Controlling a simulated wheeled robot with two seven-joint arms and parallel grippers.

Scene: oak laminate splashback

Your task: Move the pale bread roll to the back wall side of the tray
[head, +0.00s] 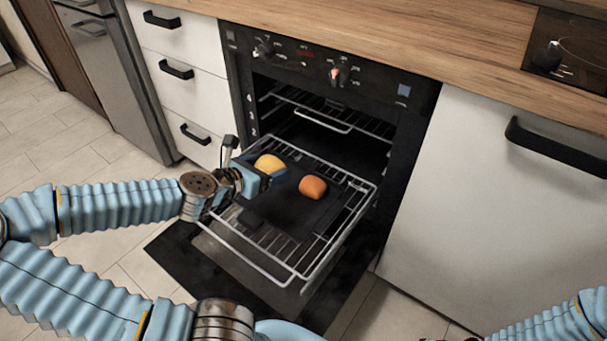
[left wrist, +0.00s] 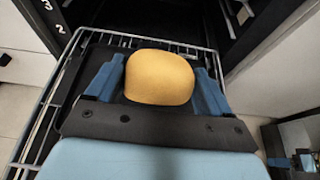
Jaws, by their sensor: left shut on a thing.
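The pale bread roll (head: 269,163) is yellow-tan and sits at the left part of the dark tray (head: 272,213) on the pulled-out oven rack. My left gripper (head: 262,180) is shut on the roll, its blue fingers on either side of it. In the left wrist view the roll (left wrist: 160,78) sits between the two fingers (left wrist: 158,85). I cannot tell whether the roll touches the tray. A darker orange-brown roll (head: 313,187) lies on the tray to the right. My right gripper cannot be made out in the head view.
The wire rack (head: 290,265) extends over the open oven door (head: 190,262). The oven cavity behind holds another rack (head: 325,121). White drawers (head: 175,70) stand left and a white cabinet (head: 480,200) right. The wooden worktop (head: 430,50) runs above.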

